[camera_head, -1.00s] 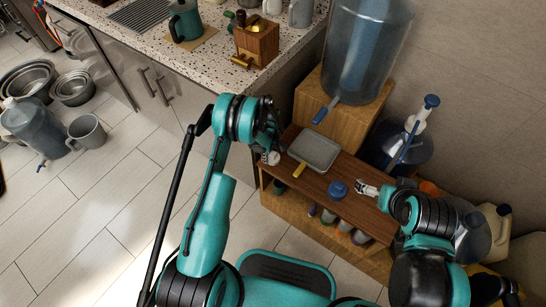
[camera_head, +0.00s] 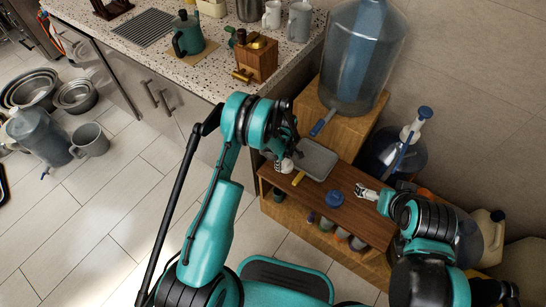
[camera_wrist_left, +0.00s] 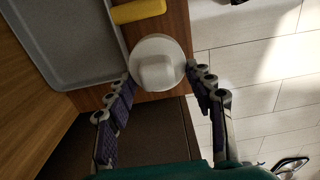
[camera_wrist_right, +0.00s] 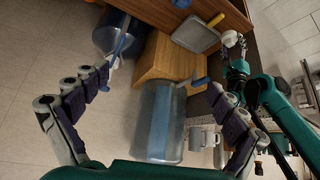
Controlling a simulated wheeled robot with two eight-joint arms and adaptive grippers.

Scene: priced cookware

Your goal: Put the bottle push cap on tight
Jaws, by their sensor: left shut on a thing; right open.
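A white round piece (camera_wrist_left: 157,62) with a raised middle sits between the fingertips of my left gripper (camera_wrist_left: 160,85) in the left wrist view. It also shows as a pale ball in the right wrist view (camera_wrist_right: 230,38). I cannot tell whether it is a cap or a bottle top. My left gripper is shut on it beside the grey pan, over the left end of the low wooden bench (camera_head: 340,212). A small blue round object (camera_head: 335,199), possibly a cap, sits on the bench right of the pan. My right gripper (camera_head: 368,192) is open and empty near the bench's right end.
The grey pan (camera_head: 319,160) with a yellow handle lies on the bench. A large clear bottle (camera_head: 366,55) stands on a wooden block behind it. Another blue jug (camera_head: 395,155) with a pump stands right. Several coloured items fill the shelf below.

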